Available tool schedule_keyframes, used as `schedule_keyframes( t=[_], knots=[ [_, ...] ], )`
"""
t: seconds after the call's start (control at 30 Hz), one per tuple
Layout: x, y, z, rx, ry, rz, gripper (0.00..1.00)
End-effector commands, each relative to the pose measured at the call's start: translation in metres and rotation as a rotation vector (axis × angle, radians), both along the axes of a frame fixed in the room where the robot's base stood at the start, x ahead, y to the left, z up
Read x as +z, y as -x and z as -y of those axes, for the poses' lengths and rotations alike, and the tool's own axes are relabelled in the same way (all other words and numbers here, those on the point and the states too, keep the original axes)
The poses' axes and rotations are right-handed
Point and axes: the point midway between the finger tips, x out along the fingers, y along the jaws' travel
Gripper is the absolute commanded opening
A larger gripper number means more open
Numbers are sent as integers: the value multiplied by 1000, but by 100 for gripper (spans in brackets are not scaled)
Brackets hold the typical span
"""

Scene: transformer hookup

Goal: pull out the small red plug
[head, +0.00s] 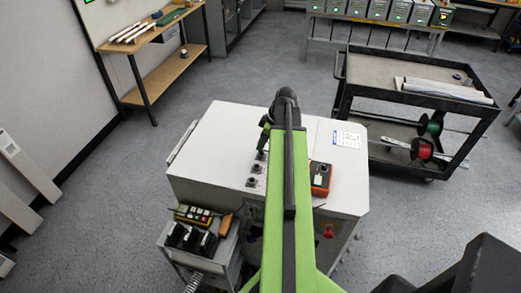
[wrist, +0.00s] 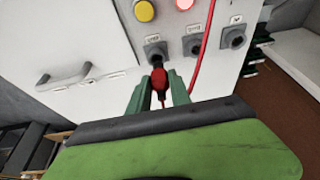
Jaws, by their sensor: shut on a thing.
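The small red plug (wrist: 160,77) is between the two green fingers of my gripper (wrist: 161,88) in the wrist view. My gripper is shut on it. The plug's front end is at the lower rim of the left grey socket (wrist: 155,50) on the white cabinet (wrist: 105,38). I cannot tell whether its tip is inside the socket. In the head view, my arm reaches over the cabinet top (head: 215,130), and the plug is hidden.
A middle socket (wrist: 192,46) and a right socket (wrist: 233,38) sit beside it. A red cable (wrist: 205,45) hangs close to my right finger. An orange-cased meter (head: 320,178) lies on the cabinet, right of my arm. A black cart (head: 400,105) stands at the right.

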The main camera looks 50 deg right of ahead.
Motion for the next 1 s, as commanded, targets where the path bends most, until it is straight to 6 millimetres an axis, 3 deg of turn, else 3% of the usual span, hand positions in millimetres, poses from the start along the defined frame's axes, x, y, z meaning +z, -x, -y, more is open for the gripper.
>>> schedule_keyframes(
  t=[0.43,1.0],
  knots=[
    [5,0,0,0,0,-1,0],
    [55,0,0,1,1,-1,0]
  ],
)
